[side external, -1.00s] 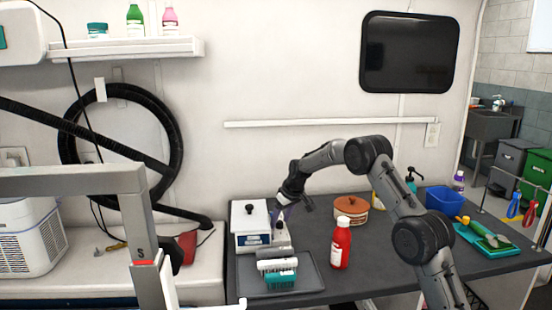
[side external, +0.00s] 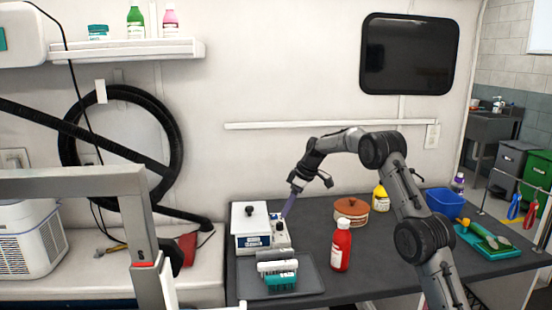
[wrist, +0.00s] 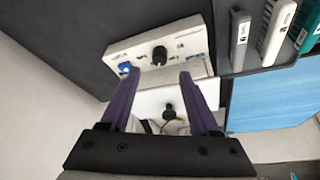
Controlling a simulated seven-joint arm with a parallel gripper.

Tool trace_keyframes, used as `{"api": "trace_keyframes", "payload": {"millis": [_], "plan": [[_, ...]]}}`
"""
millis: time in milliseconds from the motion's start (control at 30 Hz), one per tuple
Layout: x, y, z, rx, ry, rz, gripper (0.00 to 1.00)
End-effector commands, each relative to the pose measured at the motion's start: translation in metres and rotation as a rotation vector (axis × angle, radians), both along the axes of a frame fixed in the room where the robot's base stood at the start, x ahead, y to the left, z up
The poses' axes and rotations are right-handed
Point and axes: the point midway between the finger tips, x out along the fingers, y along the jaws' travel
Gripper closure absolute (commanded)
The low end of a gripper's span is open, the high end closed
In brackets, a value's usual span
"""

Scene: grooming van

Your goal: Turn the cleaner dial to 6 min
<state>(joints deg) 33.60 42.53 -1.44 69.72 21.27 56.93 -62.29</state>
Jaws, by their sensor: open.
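The cleaner (side external: 250,243) is a white box with a black-knobbed lid, at the left end of the dark worktop. In the wrist view, its white control panel (wrist: 193,38) carries a black round dial (wrist: 159,55), small markings and a blue button (wrist: 124,69). The markings are too small to read, so I cannot tell the dial's setting. My gripper (wrist: 158,73) is open, with its two purple fingers apart on either side of the dial's line. The dial shows just past the fingertips, and nothing is between them. In the side view, my gripper (side external: 287,214) points down over the panel.
A grey tray (side external: 310,284) with several combs or brushes lies in front of the cleaner. A red bottle (side external: 341,247), a brown pot (side external: 351,211) and a yellow bottle (side external: 381,198) stand to the right. The wall is close behind the worktop.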

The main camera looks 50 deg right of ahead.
Motion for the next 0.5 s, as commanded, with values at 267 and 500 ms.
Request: {"api": "trace_keyframes", "payload": {"millis": [267,500], "plan": [[-0.018,-0.007,0.048,-0.002,-0.003,-0.002,0.38],[-0.023,0.005,0.084,-0.016,-0.020,0.023,0.38]]}}
